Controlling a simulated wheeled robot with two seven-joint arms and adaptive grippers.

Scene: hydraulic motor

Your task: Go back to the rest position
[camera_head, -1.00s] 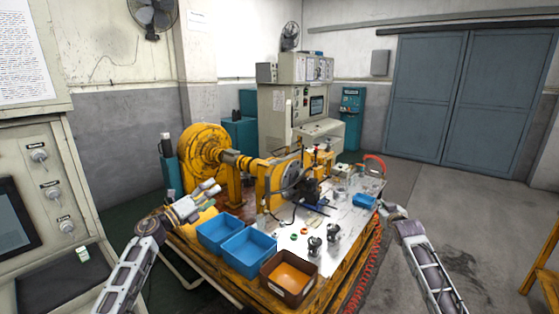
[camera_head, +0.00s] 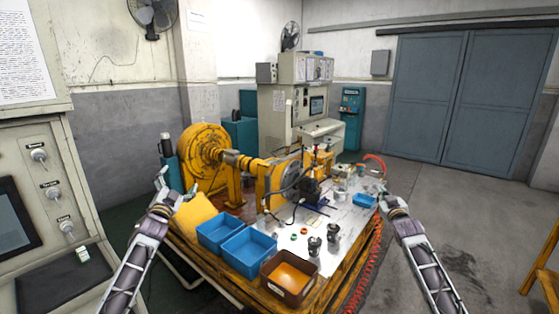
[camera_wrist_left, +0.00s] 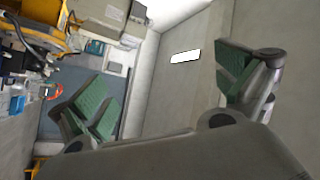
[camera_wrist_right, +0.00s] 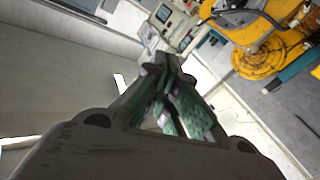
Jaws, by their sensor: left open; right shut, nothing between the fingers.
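My left gripper (camera_head: 163,178) points upward at the left of the workbench, beside the yellow cloth-like item. In the left wrist view its two green-padded fingers (camera_wrist_left: 160,90) stand wide apart with nothing between them. My right gripper (camera_head: 384,188) is raised near the right end of the bench. In the right wrist view its fingers (camera_wrist_right: 172,75) are together, with nothing held. Both forearms rise from the bottom of the head view, one on each side of the bench.
The workbench (camera_head: 335,236) carries two blue bins (camera_head: 250,252), a brown bin (camera_head: 290,277), dark cylindrical parts (camera_head: 314,245) and the yellow motor assembly (camera_head: 205,150). A yellow cloth-like item (camera_head: 194,216) lies at its left edge. A control cabinet (camera_head: 32,180) stands left. Floor is clear at right.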

